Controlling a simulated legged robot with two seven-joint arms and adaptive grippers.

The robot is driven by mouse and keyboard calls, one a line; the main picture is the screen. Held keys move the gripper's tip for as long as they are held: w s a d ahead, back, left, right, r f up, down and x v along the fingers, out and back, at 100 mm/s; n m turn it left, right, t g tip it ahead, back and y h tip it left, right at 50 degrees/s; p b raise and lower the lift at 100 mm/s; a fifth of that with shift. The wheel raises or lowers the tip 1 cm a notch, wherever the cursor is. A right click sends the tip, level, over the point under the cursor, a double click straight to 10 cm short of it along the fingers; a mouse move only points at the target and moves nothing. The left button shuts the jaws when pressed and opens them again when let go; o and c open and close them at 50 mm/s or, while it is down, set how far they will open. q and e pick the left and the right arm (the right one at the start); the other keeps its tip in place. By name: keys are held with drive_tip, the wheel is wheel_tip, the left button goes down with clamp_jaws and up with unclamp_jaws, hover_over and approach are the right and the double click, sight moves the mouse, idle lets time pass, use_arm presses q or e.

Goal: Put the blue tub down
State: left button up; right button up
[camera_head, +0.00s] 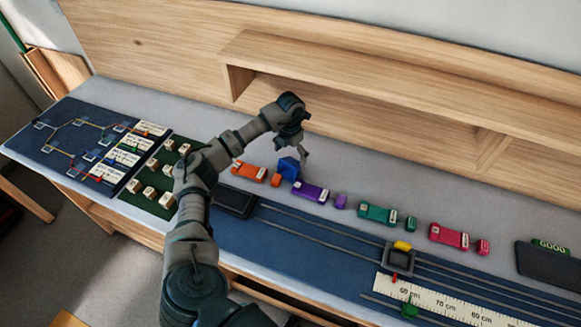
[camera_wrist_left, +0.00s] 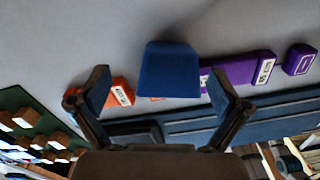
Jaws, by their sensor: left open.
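The blue tub (camera_head: 288,168) stands on the grey table top between the orange and purple blocks, just behind their row. In the left wrist view the blue tub (camera_wrist_left: 168,72) lies ahead of and between the spread fingers, with a gap on each side. My left gripper (camera_head: 302,148) reaches down over the tub from above. In the left wrist view the left gripper (camera_wrist_left: 160,85) is open, and no finger visibly touches the tub. The tub's underside is hidden. My right gripper is not in view.
An orange block (camera_head: 248,172), a purple block (camera_head: 310,192), a green block (camera_head: 379,214) and a red block (camera_head: 449,235) line the table, with smaller pieces beside them. A railed blue track (camera_head: 330,235) lies in front. A wooden shelf (camera_head: 380,85) stands behind.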

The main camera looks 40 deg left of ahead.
sight(292, 172)
use_arm(q)
drive_tip(key=shift+d+f, duration=0.3)
drive_tip(key=shift+f, duration=0.2)
drive_tip(key=f, duration=0.4)
drive_tip(key=shift+s+d+f+p, duration=0.2)
drive_tip(key=shift+s+d+p, duration=0.05)
drive_tip(key=shift+d+p, duration=0.15)
drive_tip(key=shift+a+f, duration=0.2)
drive_tip(key=shift+a, duration=0.05)
drive_tip(key=c, duration=0.8)
drive_tip(key=shift+c, duration=1.1)
drive_tip(key=shift+d, duration=0.15)
drive_tip(key=shift+c, duration=0.2)
drive_tip(key=shift+c, duration=0.6)
